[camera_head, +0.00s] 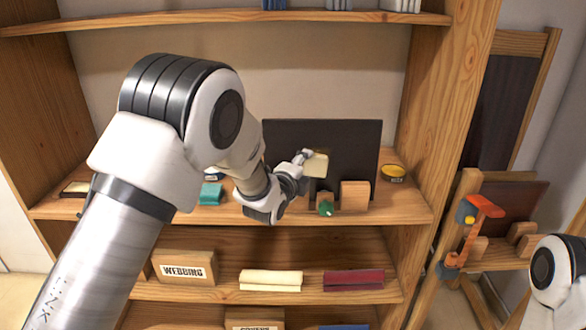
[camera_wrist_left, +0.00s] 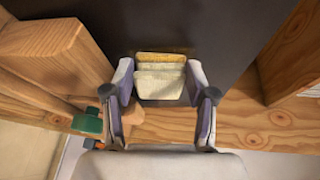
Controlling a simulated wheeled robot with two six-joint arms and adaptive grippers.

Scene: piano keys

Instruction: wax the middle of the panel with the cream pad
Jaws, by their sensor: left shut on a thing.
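The dark panel (camera_head: 352,145) stands upright on the middle shelf; it fills the upper part of the left wrist view (camera_wrist_left: 185,25). My left gripper (camera_head: 306,163) is shut on the cream pad (camera_head: 317,166) in front of the panel, left of its centre in the head view. In the left wrist view the pad (camera_wrist_left: 160,82) sits between both fingers, its far edge against or very near the panel face. A faint yellowish smear shows on the panel beside the pad. Whether they touch is hard to tell. My right gripper is out of view.
Wooden blocks (camera_head: 355,195) stand at the panel's foot, with a green knob (camera_head: 326,208) beside them. A yellow tin (camera_head: 393,173) is to the right, a teal block (camera_head: 211,193) to the left.

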